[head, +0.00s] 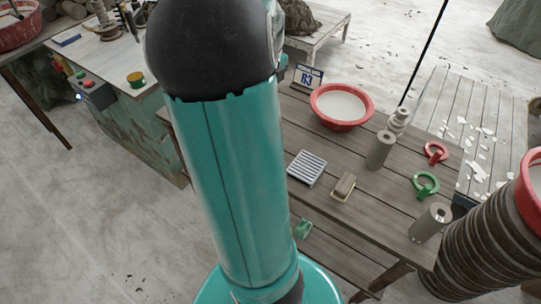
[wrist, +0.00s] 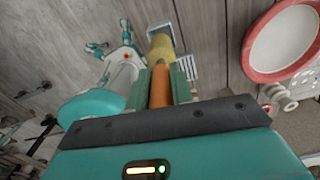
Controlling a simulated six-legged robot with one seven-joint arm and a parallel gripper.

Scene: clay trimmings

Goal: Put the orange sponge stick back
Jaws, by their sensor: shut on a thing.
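In the wrist view the orange sponge stick shows an orange handle and a yellow sponge end (wrist: 160,47) pointing away from me. My gripper (wrist: 161,84) is shut on the orange handle, with one green finger on each side. The sponge end sticks out beyond the fingertips, over or in front of a pale slotted dish (wrist: 187,72); I cannot tell whether they touch. In the head view my gripper and the stick are hidden behind my teal arm. On the table stand two grey cylinders with holes in their tops, one farther back (head: 379,151) and one at the front right (head: 430,223).
The slatted wooden table (head: 330,218) holds a red-rimmed bowl (head: 342,106), the slotted dish (head: 307,168), a brown block (head: 343,187), a red ring (head: 436,152) and a green ring (head: 426,186). A thin black rod (head: 425,50) rises near the back cylinder. A ribbed bin stands at right.

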